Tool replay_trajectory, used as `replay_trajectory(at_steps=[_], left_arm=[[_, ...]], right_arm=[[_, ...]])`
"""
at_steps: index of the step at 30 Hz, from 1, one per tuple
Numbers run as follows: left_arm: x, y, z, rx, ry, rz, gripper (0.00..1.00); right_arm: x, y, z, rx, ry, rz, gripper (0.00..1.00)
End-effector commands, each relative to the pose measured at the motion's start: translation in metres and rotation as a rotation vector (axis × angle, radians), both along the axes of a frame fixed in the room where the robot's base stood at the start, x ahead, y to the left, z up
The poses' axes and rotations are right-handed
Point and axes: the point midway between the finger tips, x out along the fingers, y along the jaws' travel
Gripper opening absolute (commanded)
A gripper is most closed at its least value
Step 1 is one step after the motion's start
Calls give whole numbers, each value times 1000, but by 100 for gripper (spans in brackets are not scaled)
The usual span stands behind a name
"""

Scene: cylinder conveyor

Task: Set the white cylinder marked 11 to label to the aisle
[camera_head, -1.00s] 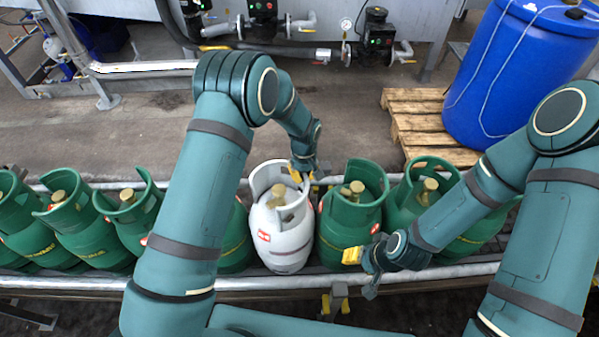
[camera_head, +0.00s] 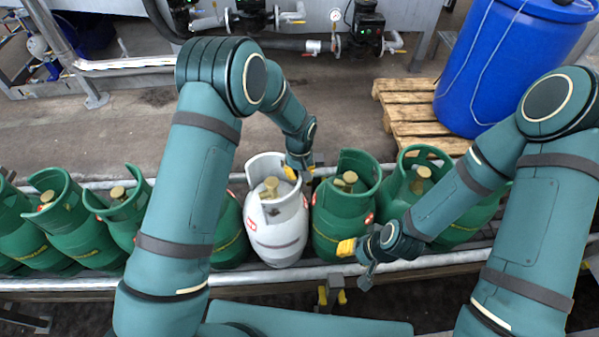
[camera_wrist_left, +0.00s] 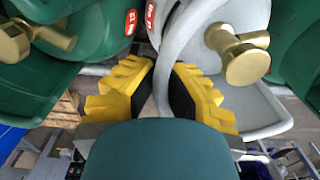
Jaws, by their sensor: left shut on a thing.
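The white cylinder (camera_head: 277,232) stands upright in a row of green cylinders on the conveyor; it also shows in the left wrist view (camera_wrist_left: 248,98). A red label is on its left side, but I cannot read a number. My left gripper (camera_head: 300,172) is at the right back of its collar. In the left wrist view the yellow fingers (camera_wrist_left: 164,88) are shut on the collar's wall from both sides. My right gripper (camera_head: 356,256) hangs in front of the green cylinder (camera_head: 343,222) just right of the white one; its finger gap is unclear.
Green cylinders (camera_head: 65,225) crowd both sides of the white one. A metal rail (camera_head: 250,280) runs along the conveyor's near edge. Behind it is open floor (camera_head: 335,115), with a wooden pallet (camera_head: 405,105) and blue barrel (camera_head: 510,65) at the right. Pipework (camera_head: 290,45) stands at the back.

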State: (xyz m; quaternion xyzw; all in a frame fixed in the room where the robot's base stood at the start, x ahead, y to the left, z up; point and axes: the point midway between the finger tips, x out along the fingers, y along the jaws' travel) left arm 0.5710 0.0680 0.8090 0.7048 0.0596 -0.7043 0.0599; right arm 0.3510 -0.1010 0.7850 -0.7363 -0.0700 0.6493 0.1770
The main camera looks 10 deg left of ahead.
Motion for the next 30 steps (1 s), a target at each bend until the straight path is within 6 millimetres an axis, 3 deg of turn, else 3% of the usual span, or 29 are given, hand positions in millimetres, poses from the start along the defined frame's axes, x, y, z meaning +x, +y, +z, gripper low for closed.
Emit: replay_trajectory(at_steps=[1,4,5,17,30], left_arm=[[-4,2,-3,5,12,1,0],[-3,2,-3,4,11,2,37],[-3,2,-3,4,10,2,41],[0,1,7,1,0,2,41],[0,1,88,1,1,2,41]], right_arm=[[0,0,0,0,0,0,47],[0,0,0,0,0,0,47],[0,0,0,0,0,0,47],[0,0,0,0,-1,0,47],[0,0,0,0,0,0,47]])
